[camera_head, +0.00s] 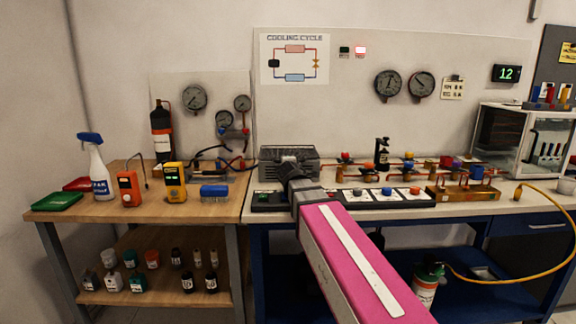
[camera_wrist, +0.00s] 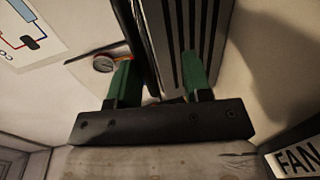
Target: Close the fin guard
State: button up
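The fin guard seems to be the dark ribbed panel (camera_wrist: 207,25) that fills the upper middle of the wrist view. In the head view, a grey finned unit (camera_head: 310,165) stands on the right bench against the back board; I cannot tell its guard apart from its body there. My gripper (camera_wrist: 158,58) has its two green fingers apart, with no object clearly held between them. The fingers point at the panel, and the right one overlaps it in the picture. Whether they touch it is unclear. In the head view my arm hides the gripper's tips and part of the unit.
A switch strip (camera_head: 366,198) lies right of my arm, with a copper pipe assembly (camera_head: 425,168) behind it. Hoses and gauges (camera_head: 223,121) stand to the left. A FAN label (camera_wrist: 297,160) shows at the lower right of the wrist view. Free bench room is narrow.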

jog(key=shift+r, duration=0.15)
dwell(0.6)
jog(key=s, duration=0.3)
jog(key=s+r, duration=0.1)
jog(key=s, duration=0.3)
jog(key=s+r, duration=0.1)
jog(key=s, duration=0.2)
jog(key=shift+s+a, duration=0.1)
jog(key=shift+s, duration=0.2)
